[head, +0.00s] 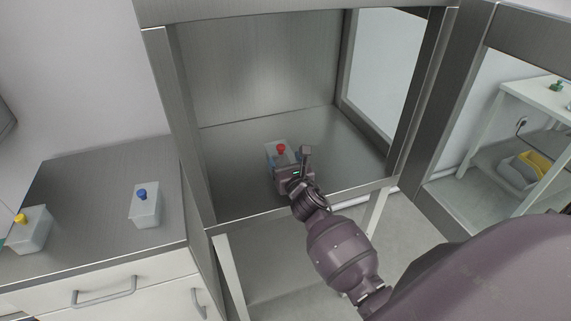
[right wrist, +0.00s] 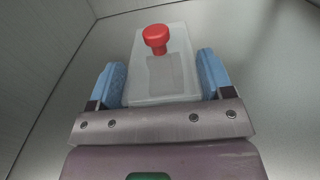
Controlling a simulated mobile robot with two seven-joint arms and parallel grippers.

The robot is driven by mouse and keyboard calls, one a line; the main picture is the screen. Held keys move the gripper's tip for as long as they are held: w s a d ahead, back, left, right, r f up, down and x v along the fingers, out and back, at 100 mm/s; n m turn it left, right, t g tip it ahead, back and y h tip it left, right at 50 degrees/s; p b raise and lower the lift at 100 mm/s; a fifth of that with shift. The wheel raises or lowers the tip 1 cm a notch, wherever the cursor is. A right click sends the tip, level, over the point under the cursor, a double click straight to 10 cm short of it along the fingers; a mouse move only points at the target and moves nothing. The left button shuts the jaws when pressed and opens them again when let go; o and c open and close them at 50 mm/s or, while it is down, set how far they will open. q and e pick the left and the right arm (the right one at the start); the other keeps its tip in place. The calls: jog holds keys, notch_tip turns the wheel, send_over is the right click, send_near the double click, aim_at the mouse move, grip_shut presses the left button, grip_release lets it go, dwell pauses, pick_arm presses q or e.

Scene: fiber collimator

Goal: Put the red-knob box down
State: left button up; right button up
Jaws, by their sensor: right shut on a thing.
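The red-knob box is a pale, translucent box (right wrist: 176,97) with a red knob (right wrist: 156,38) on top. In the head view the red-knob box (head: 273,148) is inside the open metal cabinet, over its floor. My right gripper (right wrist: 164,85) is shut on the box, with a blue finger pad on each side of it. In the head view my right gripper (head: 281,165) reaches in through the cabinet's front opening and hides the near part of the box. I cannot tell whether the box touches the floor. My left gripper is not in view.
The cabinet floor (head: 235,150) is otherwise clear, with metal walls around it and a front edge (head: 300,208). A blue-knob box (head: 146,208) and a yellow-knob box (head: 30,230) stand on the left counter (head: 95,180). An open door (head: 445,130) stands at the right.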

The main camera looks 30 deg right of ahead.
jog(key=o, duration=0.5)
jog(key=shift+f, duration=0.15)
jog(key=shift+c, duration=0.2)
jog(key=o, duration=0.5)
jog(key=shift+c, duration=0.2)
